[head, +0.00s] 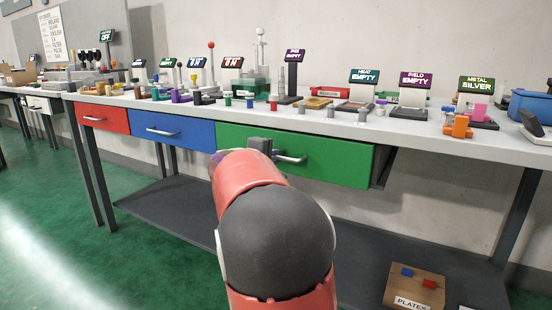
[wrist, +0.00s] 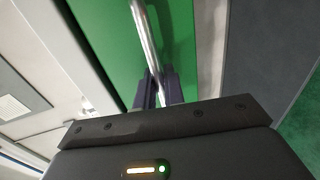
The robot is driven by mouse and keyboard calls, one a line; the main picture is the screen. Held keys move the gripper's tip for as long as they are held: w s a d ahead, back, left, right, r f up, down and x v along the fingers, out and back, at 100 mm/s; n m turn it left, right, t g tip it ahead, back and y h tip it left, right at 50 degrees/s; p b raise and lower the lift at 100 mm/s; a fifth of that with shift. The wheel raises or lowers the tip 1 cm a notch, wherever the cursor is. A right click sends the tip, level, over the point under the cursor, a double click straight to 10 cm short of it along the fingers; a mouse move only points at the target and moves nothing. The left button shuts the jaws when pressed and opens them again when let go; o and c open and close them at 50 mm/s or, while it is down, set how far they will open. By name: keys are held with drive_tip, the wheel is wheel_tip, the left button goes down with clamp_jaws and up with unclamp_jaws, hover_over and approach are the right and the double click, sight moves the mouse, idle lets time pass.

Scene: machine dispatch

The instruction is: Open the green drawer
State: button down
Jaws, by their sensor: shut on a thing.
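The green drawer (head: 335,160) is under the right part of the bench top. Its right side edge shows and its front stands a little forward of the bench. A silver bar handle (head: 290,158) runs across its front. My gripper (head: 262,147) is at the left part of this handle, mostly hidden behind my red and black arm. In the wrist view, the two dark fingers of my gripper (wrist: 158,90) are shut on the silver handle (wrist: 147,40), with the green drawer front (wrist: 105,35) behind it.
A blue drawer (head: 175,133) and a red drawer (head: 103,118) sit to the left, both closed. The grey bench top (head: 350,128) carries several small parts and sign displays. A box of plates (head: 413,287) stands on the lower shelf at right. Green floor is free at left.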

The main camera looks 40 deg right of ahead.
drive_tip(key=f+b+v, duration=0.3)
drive_tip(key=b+v, duration=0.1)
drive_tip(key=v, duration=1)
drive_tip(key=s+a+f+b+v, duration=0.1)
drive_tip(key=f+b+v, duration=0.2)
drive_tip(key=v, duration=1.2)
drive_tip(key=shift+a+f+b, duration=0.15)
drive_tip(key=shift+a+b, duration=0.1)
drive_tip(key=shift+b, duration=0.35)
drive_tip(key=c, duration=1.6)
unclamp_jaws()
drive_tip(key=p+v, duration=0.1)
drive_tip(key=v, duration=0.7)
drive_tip(key=s+d+f+g+y+p, duration=0.2)
drive_tip(key=s+d+f+y+p, duration=0.4)
drive_tip(key=s+f+y+p, duration=0.15)
drive_tip(key=s+a+f+m+y+p, duration=0.1)
drive_tip(key=s+f+y, duration=0.1)
drive_tip(key=s+a+f+m+t+y+p, duration=0.1)
drive_tip(key=s+f+m+y, duration=0.1)
drive_tip(key=s+a+f+m+y+p, duration=0.1)
drive_tip(key=s+a+f+y, duration=0.1)
drive_tip(key=y, duration=0.1)
drive_tip(key=shift+s+f+m+t, duration=0.1)
drive_tip(key=shift+f+m+t, duration=0.05)
drive_tip(key=shift+m+t, duration=0.2)
